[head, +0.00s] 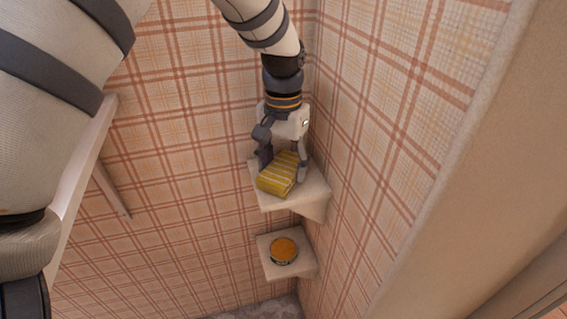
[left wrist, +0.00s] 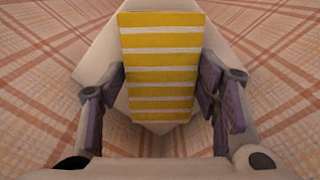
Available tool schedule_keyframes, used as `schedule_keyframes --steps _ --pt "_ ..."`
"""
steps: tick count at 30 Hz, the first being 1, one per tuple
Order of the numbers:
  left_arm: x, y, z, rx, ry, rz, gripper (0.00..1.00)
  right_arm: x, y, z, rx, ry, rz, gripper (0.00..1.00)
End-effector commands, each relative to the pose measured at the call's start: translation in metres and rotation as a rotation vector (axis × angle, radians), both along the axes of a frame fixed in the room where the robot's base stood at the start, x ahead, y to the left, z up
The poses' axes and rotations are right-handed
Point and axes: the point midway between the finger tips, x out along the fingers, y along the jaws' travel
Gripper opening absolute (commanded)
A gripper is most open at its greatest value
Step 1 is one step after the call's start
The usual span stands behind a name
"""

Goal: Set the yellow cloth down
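The yellow cloth (head: 279,175) is a folded block with white stripes, at the upper corner shelf (head: 285,201). My left gripper (head: 283,165) points down from above, with one finger on each side of it. In the left wrist view the cloth (left wrist: 161,70) lies between the two finger pads of the gripper (left wrist: 162,82), which look pressed against its sides. The cloth is over the pale shelf (left wrist: 100,72); I cannot tell whether its underside touches the shelf.
A lower corner shelf (head: 302,268) holds a round tin with an orange top (head: 283,250). Plaid walls (head: 380,110) meet close behind and beside the shelves. A pale ledge (head: 80,165) is on the left wall.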

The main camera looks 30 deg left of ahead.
Motion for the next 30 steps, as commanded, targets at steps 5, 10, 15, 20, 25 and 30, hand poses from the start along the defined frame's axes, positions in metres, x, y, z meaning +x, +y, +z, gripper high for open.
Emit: schedule_keyframes --steps 5,10,15,20,25,30 --pt "0.0 0.0 0.001 0.0 -0.001 0.0 0.74 0.0 0.0 0.0 0.0 0.001 0.0 0.4" --pt "0.0 0.0 0.001 0.0 -0.001 0.0 0.74 0.0 0.0 0.0 0.0 0.001 0.0 0.4" --pt "0.002 0.0 0.026 0.001 -0.009 0.0 0.74 0.002 0.0 0.003 0.0 -0.008 0.0 0.4" --pt "0.001 0.0 0.072 0.001 -0.01 0.001 0.74 0.007 0.0 0.007 0.0 -0.024 0.0 0.4" --pt "0.001 0.0 0.109 0.0 -0.006 0.0 0.74 0.008 0.0 0.009 0.0 -0.03 0.0 0.4" --pt "0.001 0.0 0.123 0.0 -0.001 0.0 0.74 0.009 0.0 0.009 0.0 -0.031 0.0 0.4"
